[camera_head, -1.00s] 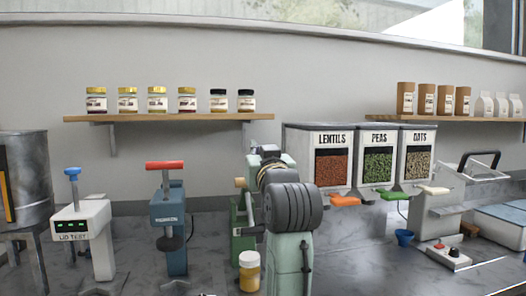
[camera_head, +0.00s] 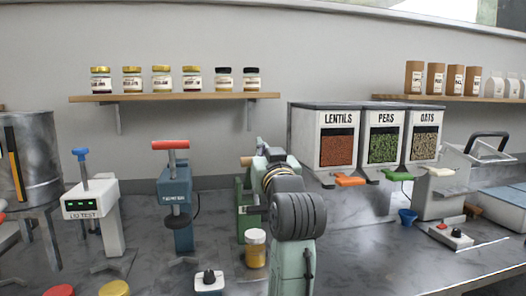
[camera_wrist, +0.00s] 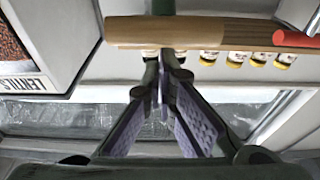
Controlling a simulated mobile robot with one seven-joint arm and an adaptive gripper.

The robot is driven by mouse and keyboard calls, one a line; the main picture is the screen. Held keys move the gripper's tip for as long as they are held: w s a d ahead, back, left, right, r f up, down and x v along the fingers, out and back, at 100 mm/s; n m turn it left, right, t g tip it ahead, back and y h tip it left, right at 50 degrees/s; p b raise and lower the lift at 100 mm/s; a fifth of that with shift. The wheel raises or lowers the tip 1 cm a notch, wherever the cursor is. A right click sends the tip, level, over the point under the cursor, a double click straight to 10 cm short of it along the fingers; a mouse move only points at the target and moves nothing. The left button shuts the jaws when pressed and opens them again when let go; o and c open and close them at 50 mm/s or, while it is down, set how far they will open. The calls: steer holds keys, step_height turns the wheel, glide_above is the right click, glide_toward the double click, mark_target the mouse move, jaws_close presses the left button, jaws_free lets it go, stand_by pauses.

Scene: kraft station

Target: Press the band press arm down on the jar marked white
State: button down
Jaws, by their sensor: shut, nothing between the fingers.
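A green press (camera_head: 244,205) with a wooden handle (camera_head: 247,161) stands behind my arm in the head view, partly hidden by it. An amber jar with a pale lid (camera_head: 255,249) is in front of its base; I cannot read a mark on it. In the wrist view, which appears upside down, the wooden handle (camera_wrist: 215,37) crosses just beyond my fingertips. My gripper (camera_wrist: 163,72) is shut and empty, close to the handle; I cannot tell whether they touch. In the head view my gripper is hidden behind my arm.
A blue press with a red handle (camera_head: 174,195) and a white lid tester (camera_head: 94,205) stand to the left. A dispenser with lentils, peas and oats (camera_head: 365,140) is at the right. A small knob box (camera_head: 209,281) is in front. A wall shelf (camera_head: 175,97) holds several jars.

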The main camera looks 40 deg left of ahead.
steer(key=s+d+f+t+y+b, duration=0.1)
steer(key=d+f+t+y+b, duration=0.1)
steer(key=f+b, duration=0.6)
steer(key=s+d+f+t+y+b, duration=0.2)
steer(key=f+b, duration=0.7)
steer(key=b, duration=0.4)
steer(key=shift+s+f, duration=0.25)
stand_by(0.6)
step_height(320, 180, up, 5)
steer(key=p, duration=0.4)
steer(key=s+d+f+b, duration=0.2)
steer(key=s+d+f, duration=0.1)
steer(key=s+d, duration=0.3)
steer(key=shift+d, duration=0.6)
